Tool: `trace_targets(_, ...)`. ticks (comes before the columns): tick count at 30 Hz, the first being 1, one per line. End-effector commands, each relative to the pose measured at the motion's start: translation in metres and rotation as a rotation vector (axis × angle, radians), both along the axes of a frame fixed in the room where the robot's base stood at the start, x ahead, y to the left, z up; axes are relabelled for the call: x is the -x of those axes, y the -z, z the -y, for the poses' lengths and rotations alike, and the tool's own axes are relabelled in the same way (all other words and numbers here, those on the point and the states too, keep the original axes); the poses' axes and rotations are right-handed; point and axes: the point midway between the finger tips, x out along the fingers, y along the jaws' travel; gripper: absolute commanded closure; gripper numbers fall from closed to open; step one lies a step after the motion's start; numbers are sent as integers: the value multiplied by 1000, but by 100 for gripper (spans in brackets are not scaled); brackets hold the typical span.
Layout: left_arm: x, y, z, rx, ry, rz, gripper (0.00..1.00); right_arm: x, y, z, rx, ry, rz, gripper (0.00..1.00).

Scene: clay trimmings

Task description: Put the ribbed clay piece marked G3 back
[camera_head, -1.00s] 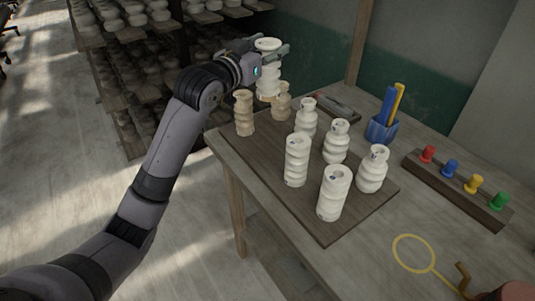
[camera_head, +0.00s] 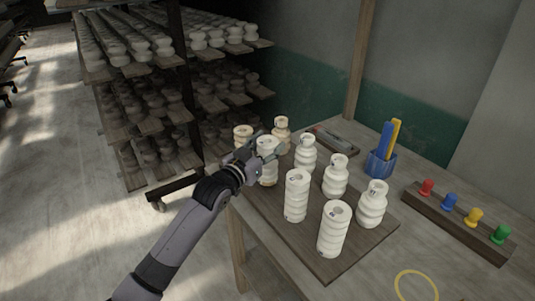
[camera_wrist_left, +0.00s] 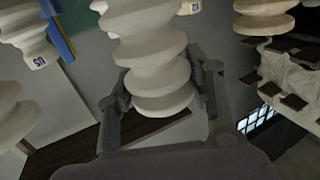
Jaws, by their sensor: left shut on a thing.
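My left gripper (camera_head: 264,153) is shut on a pale ribbed clay piece (camera_head: 267,174), which is upright at the far left part of the dark wooden board (camera_head: 270,221). I cannot tell whether its foot touches the board. In the left wrist view the ribbed clay piece (camera_wrist_left: 158,72) stands between the two fingers of the left gripper (camera_wrist_left: 160,98). No G3 mark is readable on it. My right gripper is not in view.
Other pale clay pieces stand close by on the board, including a front one (camera_head: 334,229) and a left one (camera_head: 297,195). Two tan pieces stand behind, one at the back (camera_head: 281,133). A blue holder (camera_head: 381,163) and a peg rack (camera_head: 457,222) are to the right.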

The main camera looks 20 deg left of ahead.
Motion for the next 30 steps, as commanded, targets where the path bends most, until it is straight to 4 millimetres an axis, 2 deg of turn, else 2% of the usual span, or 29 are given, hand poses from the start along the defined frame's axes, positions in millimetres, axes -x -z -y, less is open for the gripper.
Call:
trace_targets(3, 0, 17, 0, 1, 1, 2, 100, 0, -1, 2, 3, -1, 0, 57)
trace_targets(6, 0, 25, 0, 0, 1, 3, 100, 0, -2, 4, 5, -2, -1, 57)
trace_targets(18, 0, 30, 0, 0, 1, 5, 100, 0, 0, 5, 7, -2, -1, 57)
trace_targets(19, 0, 32, 0, 0, 1, -1, 50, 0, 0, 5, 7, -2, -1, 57)
trace_targets(27, 0, 32, 0, 0, 0, -1, 32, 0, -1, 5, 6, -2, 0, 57)
trace_targets(30, 0, 32, 0, 0, 0, -1, 32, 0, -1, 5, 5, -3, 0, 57)
